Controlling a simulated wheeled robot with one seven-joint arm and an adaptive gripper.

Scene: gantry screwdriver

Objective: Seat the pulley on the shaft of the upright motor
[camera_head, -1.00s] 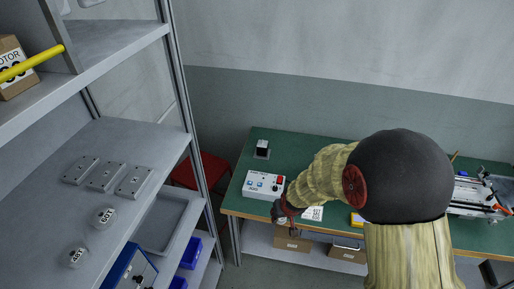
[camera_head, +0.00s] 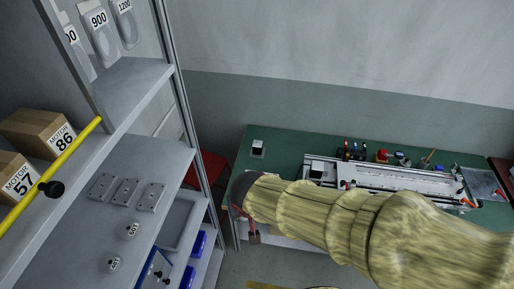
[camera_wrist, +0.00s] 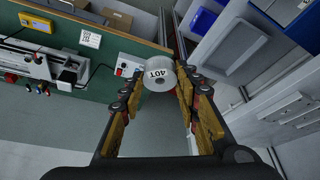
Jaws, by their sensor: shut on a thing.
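The pulley (camera_wrist: 158,73) is a pale grey cylinder marked 40T. In the wrist view it sits between the fingertips of my gripper (camera_wrist: 160,84), which is shut on it. In the head view a finger of my gripper (camera_head: 253,236) shows at the table's front left edge; the pulley is hidden there.
A gantry rail (camera_head: 400,180) with small tools behind it fills the table's middle and right. A grey shelf unit (camera_head: 150,95) stands at left, with pulleys (camera_head: 131,230), plates and motor boxes (camera_head: 40,133). A red stool (camera_head: 207,167) is between shelf and table. A control box (camera_wrist: 128,65) shows in the wrist view.

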